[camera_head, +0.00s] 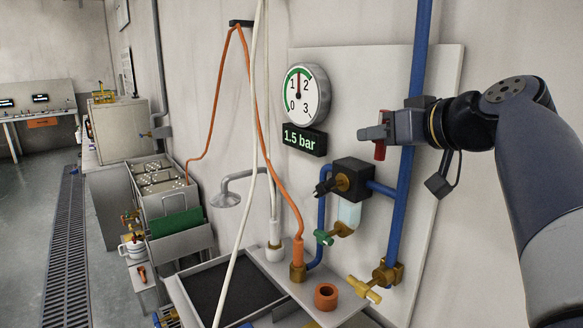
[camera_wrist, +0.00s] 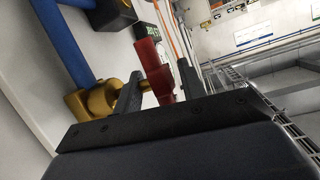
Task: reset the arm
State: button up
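My gripper (camera_head: 378,134) is at the right in the head view, in front of the blue pipe on the wall panel. A red handle (camera_head: 380,151) shows at its fingertips, partly covered by a finger. In the wrist view the red handle (camera_wrist: 151,62) stands between the two dark fingers of my gripper (camera_wrist: 157,82). A gap shows between the handle and the left finger, so the gripper looks open around it. A brass stem runs from the handle to a brass fitting (camera_wrist: 98,101) on the blue pipe. Contact with the right finger cannot be told.
A gauge (camera_head: 306,94) and a 1.5 bar display (camera_head: 304,141) hang left of my gripper. A black regulator (camera_head: 352,178) and blue pipes (camera_head: 400,205) sit close below. A green-handled valve (camera_head: 325,237), a yellow-handled valve (camera_head: 364,289) and hoses are lower. Floor at left is open.

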jog(key=shift+f+t+y+b, duration=0.2)
jog(key=shift+t+y+b, duration=0.45)
jog(key=shift+b, duration=0.85)
jog(key=shift+f+t+y+b, duration=0.15)
jog(key=shift+t+y+b, duration=0.2)
jog(key=shift+t+b, duration=0.8)
jog(key=b+v, duration=0.2)
jog(key=v, duration=0.8)
jog(key=shift+r+b, duration=0.4)
jog(key=shift+r, duration=0.2)
jog(key=shift+d+g, duration=0.1)
jog(key=shift+g, duration=0.2)
